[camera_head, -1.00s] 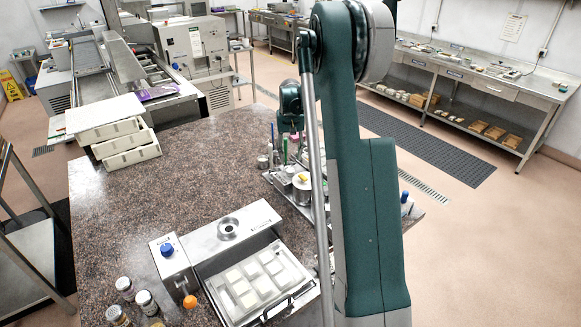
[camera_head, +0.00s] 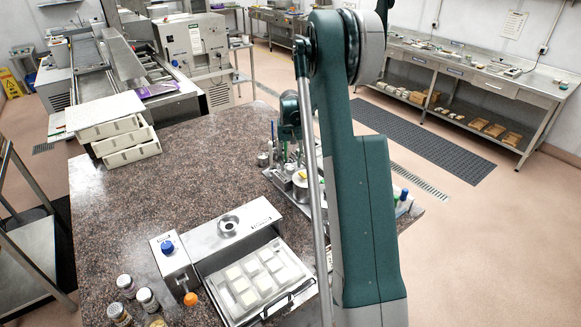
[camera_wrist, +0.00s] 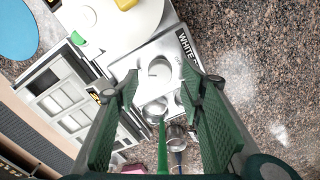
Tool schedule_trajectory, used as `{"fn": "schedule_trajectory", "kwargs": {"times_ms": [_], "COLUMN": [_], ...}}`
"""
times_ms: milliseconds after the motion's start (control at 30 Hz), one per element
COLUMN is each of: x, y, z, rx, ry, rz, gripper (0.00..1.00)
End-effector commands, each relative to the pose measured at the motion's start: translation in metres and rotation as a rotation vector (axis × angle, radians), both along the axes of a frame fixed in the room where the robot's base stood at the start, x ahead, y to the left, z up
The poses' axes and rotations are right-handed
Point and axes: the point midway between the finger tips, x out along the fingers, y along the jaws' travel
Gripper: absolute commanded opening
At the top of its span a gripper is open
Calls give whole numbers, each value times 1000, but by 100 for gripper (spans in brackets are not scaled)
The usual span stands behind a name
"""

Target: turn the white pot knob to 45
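In the wrist view, a metal plate lettered "WHITE" (camera_wrist: 187,47) lies ahead of my gripper (camera_wrist: 162,88). A pale round disc (camera_wrist: 158,70) on it, possibly the white pot knob, shows between the fingertips; its pointer and scale are unreadable. A wide white round pot top (camera_wrist: 122,30) with a yellow piece is above it. My gripper's green pads are well apart, with nothing clamped between them. In the head view, the pot (camera_head: 301,184) with the yellow piece stands near the counter's right side; my arm hides much of that area and the gripper tips.
A metal cup (camera_wrist: 155,108) and a green stick (camera_wrist: 162,150) lie between or below the fingers. A blue disc (camera_wrist: 17,30) is at upper left. In the head view, a blue-knobbed box (camera_head: 172,262) and a tray (camera_head: 222,298) stand in front; the counter's middle (camera_head: 180,190) is clear.

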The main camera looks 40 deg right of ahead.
Motion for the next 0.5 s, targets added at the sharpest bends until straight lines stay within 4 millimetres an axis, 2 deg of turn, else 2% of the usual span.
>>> {"fn": "schedule_trajectory", "kwargs": {"times_ms": [200, 500], "x": [0, 0], "y": [0, 0], "z": [-20, -26], "rx": [0, 0], "ry": [0, 0], "rz": [0, 0], "gripper": [39, 39]}}
